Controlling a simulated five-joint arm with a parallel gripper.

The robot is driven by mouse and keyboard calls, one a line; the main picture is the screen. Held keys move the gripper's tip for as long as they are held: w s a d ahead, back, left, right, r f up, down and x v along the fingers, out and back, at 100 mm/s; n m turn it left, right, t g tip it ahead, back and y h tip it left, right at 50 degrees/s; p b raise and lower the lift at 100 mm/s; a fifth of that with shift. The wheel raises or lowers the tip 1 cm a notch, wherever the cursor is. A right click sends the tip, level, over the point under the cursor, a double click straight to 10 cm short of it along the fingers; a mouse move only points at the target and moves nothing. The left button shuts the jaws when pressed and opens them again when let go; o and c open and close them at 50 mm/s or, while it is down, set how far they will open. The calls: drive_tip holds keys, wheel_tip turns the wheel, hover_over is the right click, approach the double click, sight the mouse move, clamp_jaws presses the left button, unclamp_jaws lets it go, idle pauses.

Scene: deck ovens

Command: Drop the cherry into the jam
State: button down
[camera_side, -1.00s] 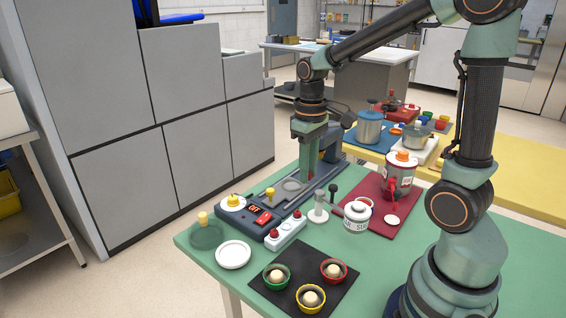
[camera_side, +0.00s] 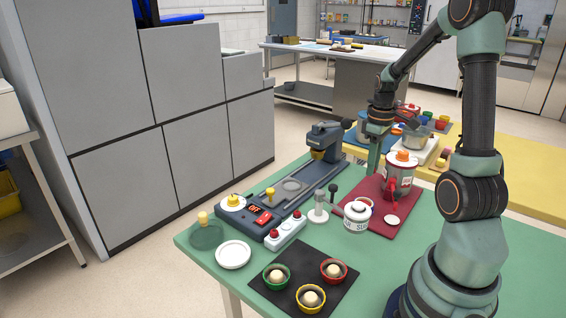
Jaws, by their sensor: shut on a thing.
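My gripper (camera_side: 374,172) points down just left of the jar, above the far part of the mat. It is shut; the small thing between its fingertips, apparently a cherry, is not clear. Red cherries sit at the ends of a white block (camera_side: 287,230), at the near end (camera_side: 273,233) and the far end (camera_side: 298,211).
A white sugar jar (camera_side: 357,217) stands left of the red jar, near a grey-white stand (camera_side: 318,210). A long dark machine (camera_side: 290,187) runs along the left. A black mat (camera_side: 321,259) with several coloured cups and a white plate (camera_side: 233,254) lie in front.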

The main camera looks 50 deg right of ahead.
drive_tip(key=shift+f, duration=1.75)
drive_tip(key=c, duration=0.6)
unclamp_jaws()
drive_tip(key=shift+c, duration=0.2)
drive_tip(key=shift+r, duration=0.15)
wheel_tip(320, 180, up, 12)
drive_tip(key=shift+f, duration=0.1)
drive_tip(key=shift+a, duration=0.1)
